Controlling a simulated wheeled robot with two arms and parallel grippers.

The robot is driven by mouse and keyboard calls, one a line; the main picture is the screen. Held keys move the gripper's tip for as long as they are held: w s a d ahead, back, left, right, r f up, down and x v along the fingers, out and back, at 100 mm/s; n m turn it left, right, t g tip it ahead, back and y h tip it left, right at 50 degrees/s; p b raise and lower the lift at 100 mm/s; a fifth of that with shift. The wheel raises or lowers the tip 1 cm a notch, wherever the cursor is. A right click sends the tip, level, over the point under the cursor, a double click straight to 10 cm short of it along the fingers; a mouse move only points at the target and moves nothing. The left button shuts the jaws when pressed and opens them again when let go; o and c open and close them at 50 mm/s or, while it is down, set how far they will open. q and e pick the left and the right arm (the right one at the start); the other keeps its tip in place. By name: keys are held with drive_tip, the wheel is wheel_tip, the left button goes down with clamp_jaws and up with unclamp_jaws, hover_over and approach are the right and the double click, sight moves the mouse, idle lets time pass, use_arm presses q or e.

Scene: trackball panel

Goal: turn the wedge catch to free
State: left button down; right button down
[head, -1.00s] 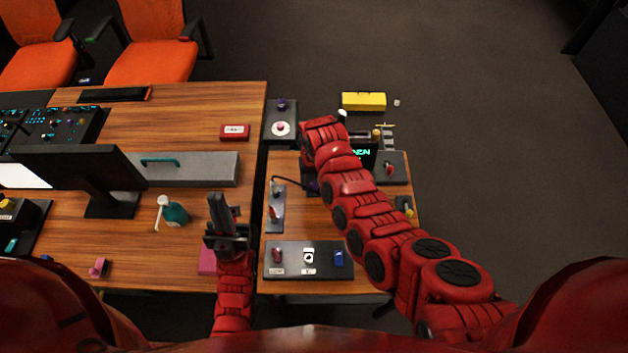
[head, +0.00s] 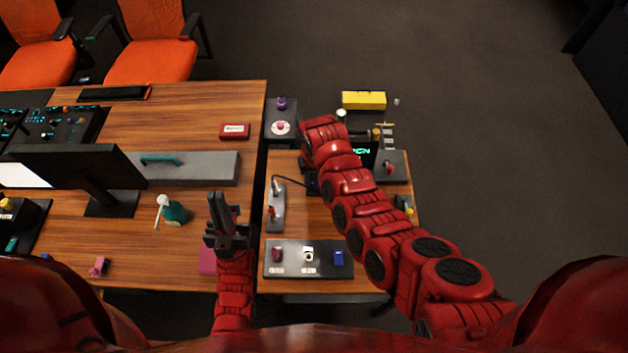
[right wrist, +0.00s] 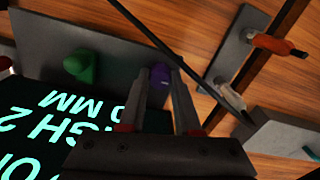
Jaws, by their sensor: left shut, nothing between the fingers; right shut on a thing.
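A small purple catch (right wrist: 160,76) sits on a grey panel plate (right wrist: 125,45) in the right wrist view. My right gripper (right wrist: 166,78) is shut on it, its two fingers reaching to the plate. The fingers hide part of the catch, so I cannot tell its exact shape or which way it is turned. In the head view my right arm covers most of this spot.
A green knob (right wrist: 84,66) is beside the purple catch on the same plate. A screen with cyan text (right wrist: 45,135) is close to my right gripper. A dark cable or rod (right wrist: 205,78) crosses the right wrist view. A switch panel (head: 308,271) lies at the near desk edge.

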drive_tip(key=n, duration=0.5)
drive_tip(key=shift+n+p, duration=0.4)
drive_tip(key=n+p, duration=0.1)
drive_tip(key=n, duration=0.4)
drive_tip(key=shift+r+p, duration=0.15)
drive_tip(key=shift+p, duration=0.25)
drive_tip(key=shift+n, duration=1.1)
drive_tip(key=shift+d+n, duration=0.1)
drive_tip(key=shift+n, duration=0.9)
drive_tip(key=shift+f+n+b, duration=0.25)
drive_tip(key=shift+n+b, duration=0.35)
drive_tip(key=shift+n, duration=0.2)
drive_tip(key=shift+w+r+n+b, duration=0.1)
drive_tip(key=shift+n+b, duration=0.3)
drive_tip(key=shift+n, duration=0.1)
